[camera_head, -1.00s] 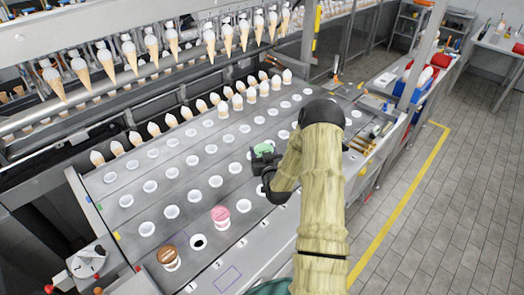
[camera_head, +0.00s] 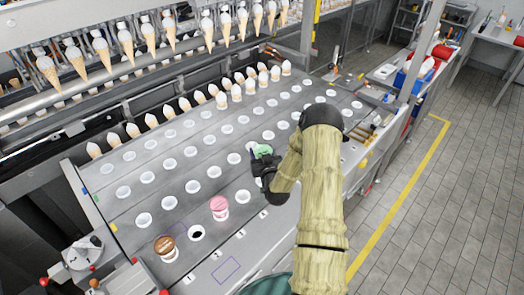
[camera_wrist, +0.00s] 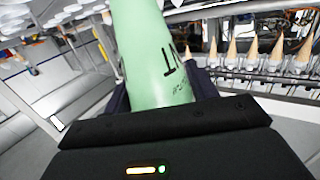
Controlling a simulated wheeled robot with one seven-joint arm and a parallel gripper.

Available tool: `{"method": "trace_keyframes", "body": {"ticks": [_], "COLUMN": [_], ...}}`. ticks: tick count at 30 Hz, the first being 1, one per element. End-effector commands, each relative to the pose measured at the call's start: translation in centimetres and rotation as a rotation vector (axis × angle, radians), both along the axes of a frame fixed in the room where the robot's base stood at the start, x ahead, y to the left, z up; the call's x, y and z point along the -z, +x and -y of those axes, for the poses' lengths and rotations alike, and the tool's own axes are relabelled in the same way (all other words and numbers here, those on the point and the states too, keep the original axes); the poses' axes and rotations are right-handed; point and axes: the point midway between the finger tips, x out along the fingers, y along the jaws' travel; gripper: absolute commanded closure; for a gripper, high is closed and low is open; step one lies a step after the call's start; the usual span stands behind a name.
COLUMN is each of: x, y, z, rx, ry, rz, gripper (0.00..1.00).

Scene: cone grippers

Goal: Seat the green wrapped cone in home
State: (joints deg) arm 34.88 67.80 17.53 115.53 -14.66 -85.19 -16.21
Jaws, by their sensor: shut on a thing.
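The green wrapped cone (camera_head: 263,150) is in my gripper (camera_head: 262,163), held above the metal plate (camera_head: 185,187). In the wrist view the green cone (camera_wrist: 152,50) stands up between the two dark fingers of my gripper (camera_wrist: 160,92), with black lettering on its wrap. In the head view only its green top shows; the gripper hides the rest. A dark-centred empty hole (camera_head: 196,233) lies at the plate's front, left of and nearer than my gripper. I cannot tell from any label whether it is home.
A brown-topped cone (camera_head: 165,248) and a pink-topped cone (camera_head: 219,208) stand on either side of the dark hole. White-rimmed holes fill much of the plate. Pale cones (camera_head: 133,131) line its back, and more cones (camera_head: 126,42) hang above.

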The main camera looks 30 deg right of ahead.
Motion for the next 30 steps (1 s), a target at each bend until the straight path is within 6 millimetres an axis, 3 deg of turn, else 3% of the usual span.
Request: {"method": "trace_keyframes", "body": {"ticks": [19, 30], "x": [4.5, 5.1], "y": [0.0, 0.0], "z": [0.0, 0.0], "rx": [0.001, 0.001], "ry": [0.000, 0.000], "rz": [-0.001, 0.000], "gripper": [0.54, 0.54]}}
